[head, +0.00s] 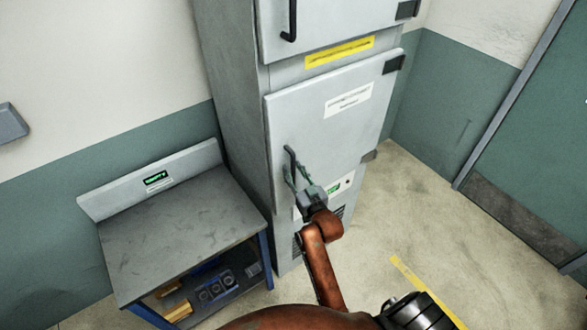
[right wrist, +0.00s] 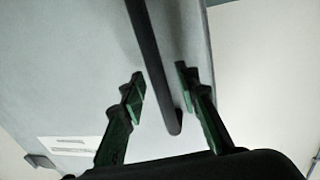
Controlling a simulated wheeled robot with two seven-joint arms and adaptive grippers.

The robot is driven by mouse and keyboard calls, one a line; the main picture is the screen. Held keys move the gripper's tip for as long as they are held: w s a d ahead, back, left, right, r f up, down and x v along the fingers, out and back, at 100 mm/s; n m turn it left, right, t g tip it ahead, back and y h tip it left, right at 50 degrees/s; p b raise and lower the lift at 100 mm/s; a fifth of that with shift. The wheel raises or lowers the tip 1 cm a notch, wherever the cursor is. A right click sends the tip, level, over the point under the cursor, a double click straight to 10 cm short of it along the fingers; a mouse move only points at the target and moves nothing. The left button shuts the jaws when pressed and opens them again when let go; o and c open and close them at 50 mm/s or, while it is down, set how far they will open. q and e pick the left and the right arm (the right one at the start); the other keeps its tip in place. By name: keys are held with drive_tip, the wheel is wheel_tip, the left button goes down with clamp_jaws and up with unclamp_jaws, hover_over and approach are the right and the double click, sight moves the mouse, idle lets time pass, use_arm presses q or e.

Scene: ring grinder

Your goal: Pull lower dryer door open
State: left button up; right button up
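The lower dryer door (head: 318,135) is a pale grey panel on the tall cabinet, with a white label and dark hinges at its right side. It looks shut or nearly so. Its black bar handle (head: 290,158) is near the left edge, partly hidden by my right gripper (head: 296,174). In the right wrist view, the handle (right wrist: 160,75) runs between the two green-padded fingers of my right gripper (right wrist: 160,92). The fingers are open, with a visible gap on each side of the bar. My left gripper is out of view.
The upper door (head: 330,25) with its own black handle is above a yellow label. A grey workbench (head: 180,235) with a lower shelf stands left of the cabinet. The floor (head: 400,220) to the right is clear, with a green door (head: 540,150) beyond.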

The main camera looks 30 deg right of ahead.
drive_tip(key=shift+w, duration=0.2)
clamp_jaws()
idle(0.3)
idle(0.3)
